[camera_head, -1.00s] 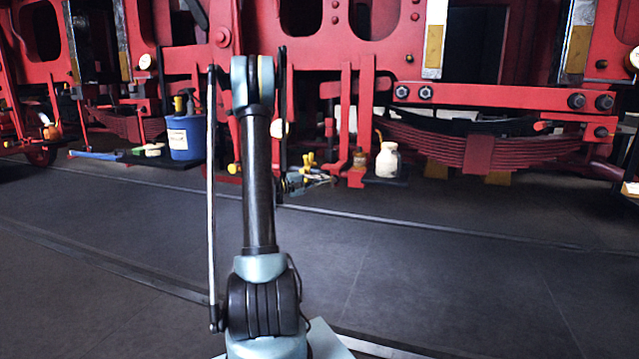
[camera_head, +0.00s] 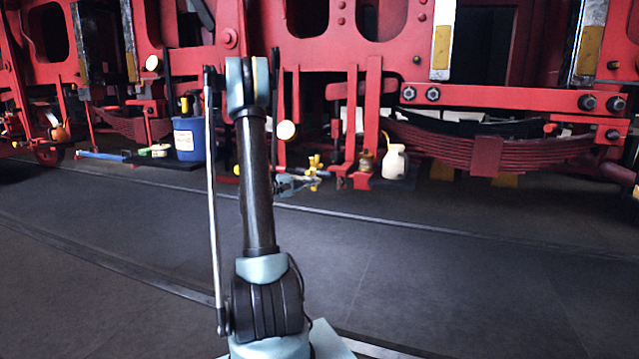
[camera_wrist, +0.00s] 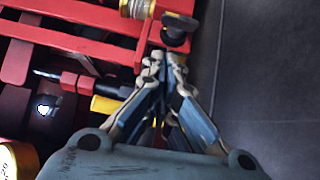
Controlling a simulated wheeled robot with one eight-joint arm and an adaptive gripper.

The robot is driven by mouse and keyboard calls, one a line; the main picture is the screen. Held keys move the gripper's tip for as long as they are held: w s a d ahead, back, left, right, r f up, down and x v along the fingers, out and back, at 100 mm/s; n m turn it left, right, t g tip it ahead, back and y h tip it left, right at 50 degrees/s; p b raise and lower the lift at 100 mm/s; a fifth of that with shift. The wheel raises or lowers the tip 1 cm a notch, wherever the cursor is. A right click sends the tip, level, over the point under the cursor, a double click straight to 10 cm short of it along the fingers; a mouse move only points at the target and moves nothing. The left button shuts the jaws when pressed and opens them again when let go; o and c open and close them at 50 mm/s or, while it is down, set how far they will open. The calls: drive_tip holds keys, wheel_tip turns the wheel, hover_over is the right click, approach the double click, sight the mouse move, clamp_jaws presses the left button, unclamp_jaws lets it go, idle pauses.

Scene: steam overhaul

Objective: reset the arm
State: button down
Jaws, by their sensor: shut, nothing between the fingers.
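My gripper (camera_wrist: 162,62) shows in the wrist view, pointing away from the camera. Its two fingers come together at the tips, shut with nothing between them. Red metalwork lies beyond and to the left of it, and dark floor to the right. A dark round knob (camera_wrist: 176,28) sits just past the fingertips; I cannot tell whether they touch. In the head view my arm (camera_head: 257,185) stands nearly upright at the middle left. My gripper (camera_head: 300,184) shows small and low behind the arm, near yellow parts by the red frame.
A red locomotive frame (camera_head: 490,97) with a leaf spring (camera_head: 450,148) spans the back. A blue bucket (camera_head: 189,139) stands at its foot on the left, and a white bottle (camera_head: 395,162) right of my arm. The dark floor (camera_head: 450,270) in front is clear.

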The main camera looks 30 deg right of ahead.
drive_tip(key=a, duration=0.7)
drive_tip(key=s+a+t+y, duration=0.2)
drive_tip(key=s+a+y, duration=0.7)
drive_tip(key=s, duration=0.5)
drive_tip(key=s+a+f+t+y, duration=0.1)
drive_tip(key=s+a+f+y, duration=0.3)
drive_tip(key=s+a, duration=0.6)
drive_tip(key=s+a+f+y, duration=0.5)
drive_tip(key=s+a+f, duration=0.1)
drive_tip(key=s+a, duration=0.5)
drive_tip(key=shift+a+f+n+t, duration=0.3)
drive_tip(key=shift+a+n+t, duration=0.1)
drive_tip(key=shift+a, duration=0.4)
